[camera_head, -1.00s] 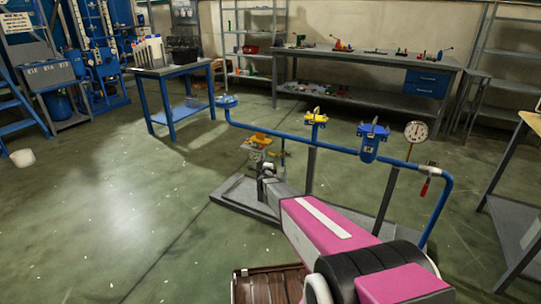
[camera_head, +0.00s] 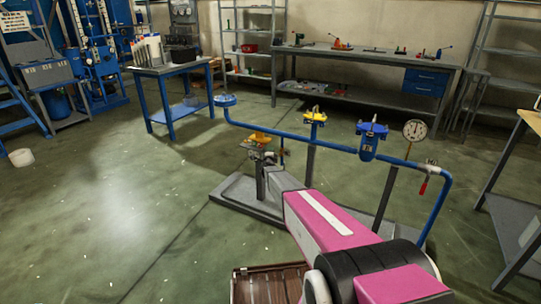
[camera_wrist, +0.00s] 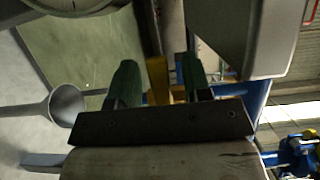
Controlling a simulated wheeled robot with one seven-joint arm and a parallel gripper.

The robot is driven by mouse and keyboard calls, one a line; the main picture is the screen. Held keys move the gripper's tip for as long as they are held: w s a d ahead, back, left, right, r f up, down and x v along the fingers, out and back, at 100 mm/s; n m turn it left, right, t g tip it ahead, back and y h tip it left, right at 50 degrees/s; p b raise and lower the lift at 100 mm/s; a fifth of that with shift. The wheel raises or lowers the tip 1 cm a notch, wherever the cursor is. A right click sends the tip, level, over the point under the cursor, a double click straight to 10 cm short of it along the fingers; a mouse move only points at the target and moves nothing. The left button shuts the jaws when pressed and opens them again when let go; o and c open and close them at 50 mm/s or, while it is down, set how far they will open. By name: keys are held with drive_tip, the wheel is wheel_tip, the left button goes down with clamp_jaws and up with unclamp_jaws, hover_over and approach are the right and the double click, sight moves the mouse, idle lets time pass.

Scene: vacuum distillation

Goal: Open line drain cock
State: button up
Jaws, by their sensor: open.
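A blue pipe line (camera_head: 292,136) stands on posts above a grey base. A yellow-topped fitting (camera_head: 258,138) sits low on its left side, and I take it to be the drain cock. My gripper (camera_head: 264,158) is at this fitting, mostly hidden behind my own arm. In the wrist view, the two green fingers of my gripper (camera_wrist: 160,80) are apart, with a yellow part (camera_wrist: 158,78) between them. I cannot tell whether they touch it. A grey funnel (camera_wrist: 66,103) lies to the left in that view.
The line also carries a yellow valve (camera_head: 315,118), a blue filter body (camera_head: 368,145), a dial gauge (camera_head: 415,130) and a red-handled cock (camera_head: 424,187). A grey base plate (camera_head: 235,192) lies on the floor beneath. A blue table (camera_head: 170,72) stands behind.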

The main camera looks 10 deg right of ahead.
clamp_jaws()
drive_tip(key=shift+f, duration=0.15)
drive_tip(key=n+g, duration=0.1)
drive_tip(key=f+n, duration=0.1)
drive_tip(key=n, duration=0.1)
drive_tip(key=shift+s+d+f+g, duration=0.15)
drive_tip(key=shift+f+g, duration=0.1)
drive_tip(key=shift+g, duration=0.15)
drive_tip(key=shift+s+d+f+n+g+h, duration=0.45)
drive_tip(key=shift+d+f+n+g+h, duration=0.25)
drive_tip(key=shift+n, duration=0.95)
drive_tip(key=shift+s+d+f+n+g+h, duration=0.5)
drive_tip(key=shift+n+g, duration=0.35)
drive_tip(key=shift+n, duration=0.75)
drive_tip(key=shift+s+d+f+n+g+h, duration=0.35)
drive_tip(key=shift+d+f+n+g+h, duration=0.3)
drive_tip(key=shift+n, duration=1)
drive_tip(key=shift+r, duration=0.1)
